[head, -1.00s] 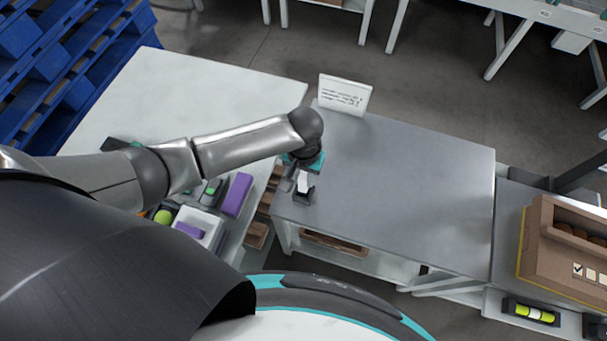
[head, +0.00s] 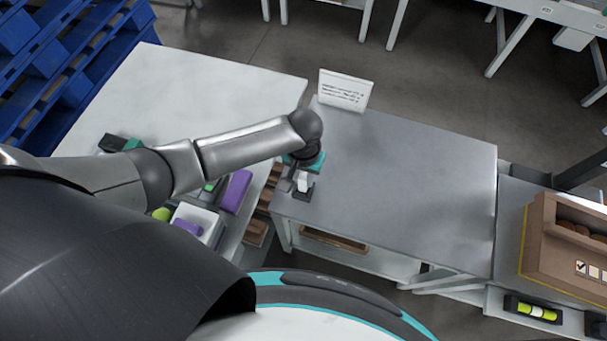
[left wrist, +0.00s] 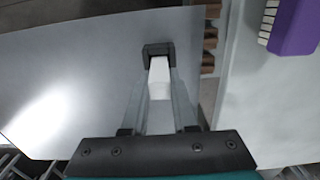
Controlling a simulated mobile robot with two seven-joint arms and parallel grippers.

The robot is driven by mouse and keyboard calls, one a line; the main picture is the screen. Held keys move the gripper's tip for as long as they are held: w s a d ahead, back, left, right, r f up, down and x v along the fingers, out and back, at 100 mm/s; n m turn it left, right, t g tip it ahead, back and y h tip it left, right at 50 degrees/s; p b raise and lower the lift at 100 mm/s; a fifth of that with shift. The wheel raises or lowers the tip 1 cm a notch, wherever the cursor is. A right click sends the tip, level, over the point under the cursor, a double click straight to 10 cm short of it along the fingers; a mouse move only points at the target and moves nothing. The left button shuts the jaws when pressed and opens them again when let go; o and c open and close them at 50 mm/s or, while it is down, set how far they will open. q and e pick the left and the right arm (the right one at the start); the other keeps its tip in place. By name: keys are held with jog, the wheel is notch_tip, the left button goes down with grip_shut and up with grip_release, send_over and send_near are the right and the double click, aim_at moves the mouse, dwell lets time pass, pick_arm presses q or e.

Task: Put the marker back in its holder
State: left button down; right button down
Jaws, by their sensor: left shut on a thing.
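My left gripper (head: 302,184) points down over the near left corner of the grey table. It is shut on a white, block-like piece, which I take for the marker (head: 303,181). In the left wrist view the marker (left wrist: 159,80) lies between the two grey fingers. A dark U-shaped piece (left wrist: 158,46) sits around the marker's far end. I cannot tell whether this is the holder or the fingertip pads, nor whether the marker touches the table. My right gripper is not in view.
A white sign (head: 345,91) stands at the grey table's back edge. The grey table top (head: 410,190) is otherwise clear. A white table (head: 200,90) on the left carries a purple block (head: 236,191) and other items. A brown box (head: 560,240) stands at the right.

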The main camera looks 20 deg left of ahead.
pick_arm(q)
jog(key=shift+f, duration=0.25)
jog(key=c, duration=0.6)
grip_release()
jog(key=c, duration=0.3)
notch_tip(320, 180, up, 7)
jog(key=p, duration=0.8)
jog(key=shift+r, duration=0.1)
dwell(0.4)
